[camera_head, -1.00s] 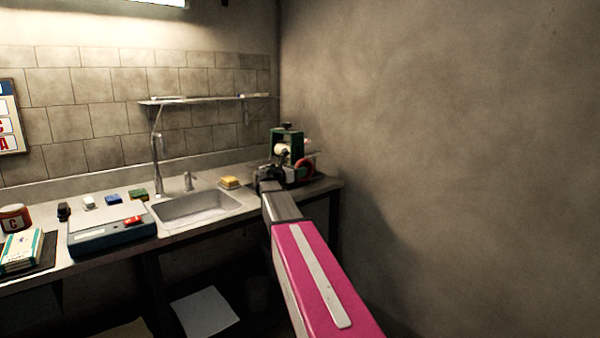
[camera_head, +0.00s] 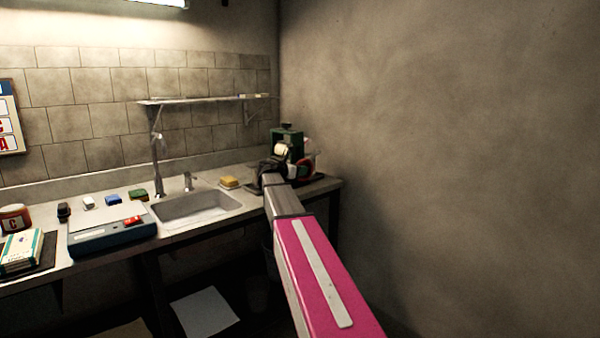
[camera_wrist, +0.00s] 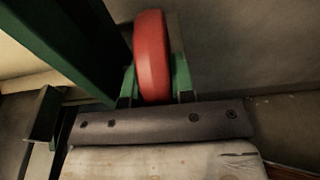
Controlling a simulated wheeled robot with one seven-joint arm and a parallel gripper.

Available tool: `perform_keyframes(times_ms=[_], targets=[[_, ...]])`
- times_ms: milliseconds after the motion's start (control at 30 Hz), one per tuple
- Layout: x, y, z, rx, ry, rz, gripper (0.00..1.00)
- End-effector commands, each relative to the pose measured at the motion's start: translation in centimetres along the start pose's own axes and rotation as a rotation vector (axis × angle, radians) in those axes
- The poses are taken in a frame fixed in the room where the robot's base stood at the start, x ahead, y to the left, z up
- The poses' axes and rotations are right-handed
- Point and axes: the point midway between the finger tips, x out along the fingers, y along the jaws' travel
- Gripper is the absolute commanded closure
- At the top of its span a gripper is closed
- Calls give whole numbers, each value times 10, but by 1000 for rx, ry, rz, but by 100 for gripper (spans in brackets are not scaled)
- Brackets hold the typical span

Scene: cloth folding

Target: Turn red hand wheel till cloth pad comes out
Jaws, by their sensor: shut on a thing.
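The green wringer-like machine (camera_head: 290,136) stands on the right end of the counter, with a pale roller (camera_head: 281,149). Its red hand wheel (camera_head: 307,169) shows at its right side, partly covered by my gripper. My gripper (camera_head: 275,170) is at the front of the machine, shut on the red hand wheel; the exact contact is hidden. In the wrist view a red wheel (camera_wrist: 151,56) stands edge-on in a green frame, above a dark bar (camera_wrist: 160,122) with screws and a pale worn surface (camera_wrist: 165,162). I cannot make out a cloth pad.
A sink (camera_head: 196,206) with a tap lies left of the machine, with a yellow sponge (camera_head: 229,182) between them. A scale-like box (camera_head: 110,234) and small items are further left. A bare wall (camera_head: 450,150) closes off the right. A shelf (camera_head: 205,99) hangs above.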

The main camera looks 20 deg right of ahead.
Motion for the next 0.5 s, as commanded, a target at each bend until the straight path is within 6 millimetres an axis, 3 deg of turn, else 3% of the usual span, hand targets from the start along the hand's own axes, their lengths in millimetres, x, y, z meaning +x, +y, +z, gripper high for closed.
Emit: perform_keyframes(times_ms=[233, 500], targets=[[2, 0, 5, 3, 171, -4, 100], [1, 0, 5, 1, 229, -1, 100]])
